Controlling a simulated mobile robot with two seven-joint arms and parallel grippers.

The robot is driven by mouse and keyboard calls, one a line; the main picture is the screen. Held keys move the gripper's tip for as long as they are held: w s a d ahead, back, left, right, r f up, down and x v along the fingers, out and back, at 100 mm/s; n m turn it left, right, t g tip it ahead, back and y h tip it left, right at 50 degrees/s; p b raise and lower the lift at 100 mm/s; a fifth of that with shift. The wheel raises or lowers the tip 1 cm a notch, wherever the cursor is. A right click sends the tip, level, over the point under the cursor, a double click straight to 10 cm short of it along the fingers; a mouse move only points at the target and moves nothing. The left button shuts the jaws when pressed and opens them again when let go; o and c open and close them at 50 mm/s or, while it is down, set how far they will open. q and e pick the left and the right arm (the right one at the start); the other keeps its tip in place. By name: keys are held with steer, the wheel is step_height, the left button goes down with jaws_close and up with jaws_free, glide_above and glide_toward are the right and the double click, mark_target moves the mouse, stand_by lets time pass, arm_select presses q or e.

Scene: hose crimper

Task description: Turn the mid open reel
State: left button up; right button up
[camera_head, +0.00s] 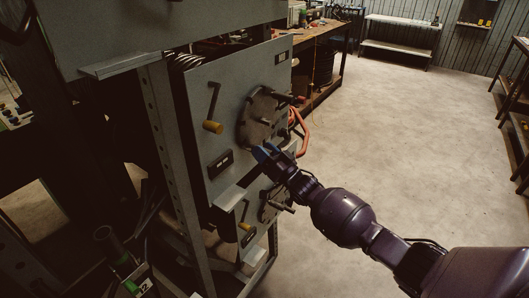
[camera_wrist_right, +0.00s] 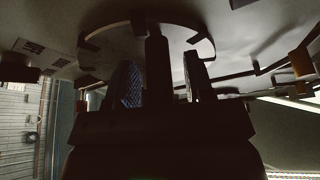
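The mid open reel (camera_head: 252,130) appears to be the round grey disc with dark pegs on the upright grey panel. It also shows as a disc with small tabs on its rim at the top of the right wrist view (camera_wrist_right: 120,22). My right gripper (camera_head: 264,152) is at the disc's lower edge, its blue fingertips close to the panel. In the wrist view its two fingers (camera_wrist_right: 163,82) stand apart, with a dark peg (camera_wrist_right: 157,55) between them. A gap shows on the peg's right; contact on its left is unclear. My left gripper is not in view.
A crank with an orange knob (camera_head: 212,127) is left of the disc. A lower panel has another disc with a peg (camera_head: 285,207) just under my right gripper. Orange hose (camera_head: 303,130) hangs at the panel's right edge. Open floor (camera_head: 400,140) lies to the right.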

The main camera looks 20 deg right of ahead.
steer(key=shift+d, duration=0.1)
steer(key=shift+s+d+f, duration=0.25)
steer(key=shift+s+f, duration=0.05)
steer(key=shift+s, duration=0.1)
steer(key=b+v, duration=0.1)
steer(key=v, duration=0.8)
steer(key=shift+s, duration=0.35)
steer(key=shift+d+f, duration=0.1)
